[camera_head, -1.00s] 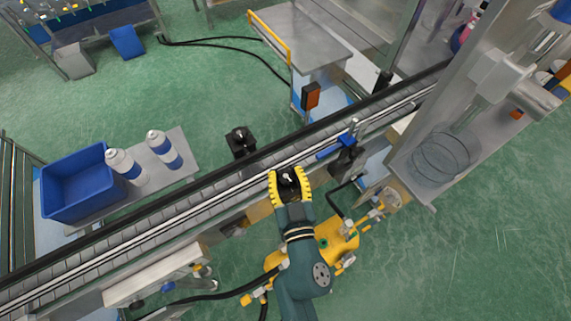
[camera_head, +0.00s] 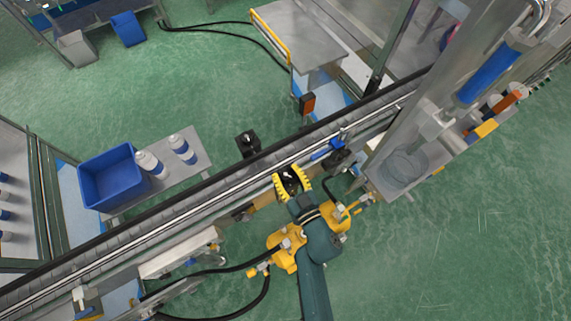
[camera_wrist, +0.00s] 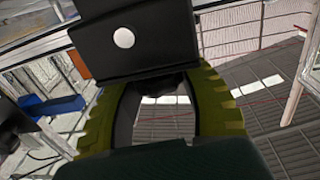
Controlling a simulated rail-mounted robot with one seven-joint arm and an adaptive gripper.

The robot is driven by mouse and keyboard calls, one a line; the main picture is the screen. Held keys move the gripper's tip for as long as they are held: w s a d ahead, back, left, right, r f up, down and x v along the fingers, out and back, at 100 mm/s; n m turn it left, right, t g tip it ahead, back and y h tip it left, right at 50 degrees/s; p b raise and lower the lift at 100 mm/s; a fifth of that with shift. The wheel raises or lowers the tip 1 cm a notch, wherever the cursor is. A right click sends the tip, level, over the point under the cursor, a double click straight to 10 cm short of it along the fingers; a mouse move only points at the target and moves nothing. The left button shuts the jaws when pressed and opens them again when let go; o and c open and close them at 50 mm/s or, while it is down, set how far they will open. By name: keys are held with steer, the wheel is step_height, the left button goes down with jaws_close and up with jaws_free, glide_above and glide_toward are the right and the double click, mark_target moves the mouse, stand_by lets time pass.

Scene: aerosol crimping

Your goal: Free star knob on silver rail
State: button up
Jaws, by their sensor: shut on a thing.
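The silver rail (camera_head: 200,208) runs along the near side of the conveyor in the head view. My gripper (camera_head: 292,181) has its yellow-edged fingers around a small black part at this rail. In the wrist view, the gripper (camera_wrist: 165,100) closes around a dark knob (camera_wrist: 170,82), of which only a little shows. A black block (camera_wrist: 128,42) with a white round spot sits just beyond the fingertips and covers part of the knob. The knob's star shape and its thread cannot be made out.
A second black bracket (camera_head: 248,143) stands across the conveyor. A blue-handled part (camera_head: 328,149) is close to the right of my gripper. A blue bin (camera_head: 110,176) and white bottles (camera_head: 150,164) stand on the far side. A metal machine (camera_head: 405,165) rises at the right.

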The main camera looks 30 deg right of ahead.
steer(key=shift+d+r+n+y+p, duration=0.2)
steer(key=shift+n+y+p, duration=0.5)
steer(key=shift+y+p, duration=0.5)
steer(key=n+y, duration=0.1)
steer(key=n+g+y+b, duration=0.1)
steer(key=y, duration=0.1)
steer(key=shift+f+n+y, duration=0.3)
steer(key=shift+f, duration=0.05)
steer(key=n+g+y+b, duration=0.1)
steer(key=b, duration=0.1)
steer(key=n+g+y+b, duration=0.1)
steer(key=y+b, duration=0.1)
steer(key=n+g+y+b, duration=0.1)
steer(key=n+y, duration=0.1)
steer(key=shift+a+f+b, duration=0.1)
steer(key=shift+f+b, duration=0.15)
steer(key=shift+b, duration=0.15)
steer(key=shift+n+g+y+b, duration=0.6)
steer(key=shift+g+y+b, duration=0.3)
steer(key=shift+b, duration=0.15)
steer(key=shift+a+r+n+g+y+b, duration=0.1)
steer(key=shift+r+n+g+y+b, duration=0.1)
steer(key=shift+n+g+y+b, duration=0.45)
steer(key=shift+r, duration=0.15)
steer(key=o, duration=1.2)
